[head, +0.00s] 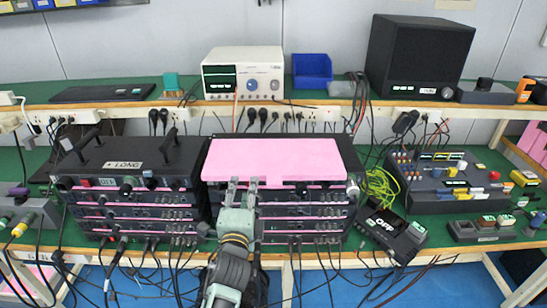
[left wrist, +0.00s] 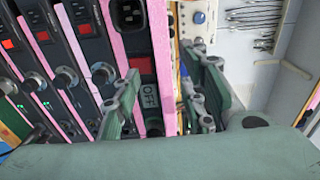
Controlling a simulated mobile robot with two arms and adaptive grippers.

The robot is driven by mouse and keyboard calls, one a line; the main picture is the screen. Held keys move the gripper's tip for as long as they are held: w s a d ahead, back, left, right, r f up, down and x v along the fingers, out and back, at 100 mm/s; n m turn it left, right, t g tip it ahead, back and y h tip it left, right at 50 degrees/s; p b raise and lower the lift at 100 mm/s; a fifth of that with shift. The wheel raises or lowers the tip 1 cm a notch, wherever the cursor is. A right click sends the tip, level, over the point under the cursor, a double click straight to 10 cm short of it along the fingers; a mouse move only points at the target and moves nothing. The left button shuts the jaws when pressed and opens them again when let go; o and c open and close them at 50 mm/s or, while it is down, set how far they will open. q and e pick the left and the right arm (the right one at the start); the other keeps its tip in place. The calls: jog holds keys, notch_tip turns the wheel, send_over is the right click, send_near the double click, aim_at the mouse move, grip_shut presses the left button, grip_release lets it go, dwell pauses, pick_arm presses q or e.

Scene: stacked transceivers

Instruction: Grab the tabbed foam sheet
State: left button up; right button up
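The pink tabbed foam sheet (head: 272,156) lies flat on top of the right-hand transceiver stack in the head view. Its front edge faces me. In the left wrist view its pink edge (left wrist: 162,50) runs upright in the picture, between my fingers. My left gripper (head: 242,184) is at the sheet's front edge, left of its middle. In the left wrist view the left gripper (left wrist: 165,100) is open, with a clear gap between its fingers and nothing clamped. I cannot tell whether a finger touches the sheet. My right gripper is not in view.
Black transceivers (head: 300,212) with thin pink sheets between them are stacked below. A second stack (head: 130,185) with handles stands at the left. Cables hang in front of both. A black box (head: 391,232) and yellow-green wires (head: 380,188) are at the right. A shelf (head: 340,101) runs behind.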

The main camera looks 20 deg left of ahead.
aim_at(247, 178)
pick_arm(q)
jog(key=x, duration=0.1)
jog(key=p+x, duration=0.1)
jog(key=x, duration=0.1)
jog(key=shift+w+r, duration=0.1)
jog(key=shift+r, duration=0.25)
jog(key=shift+w+f, duration=0.15)
jog(key=shift+w, duration=0.2)
jog(key=shift+s, duration=0.1)
jog(key=shift+c, duration=1)
grip_shut()
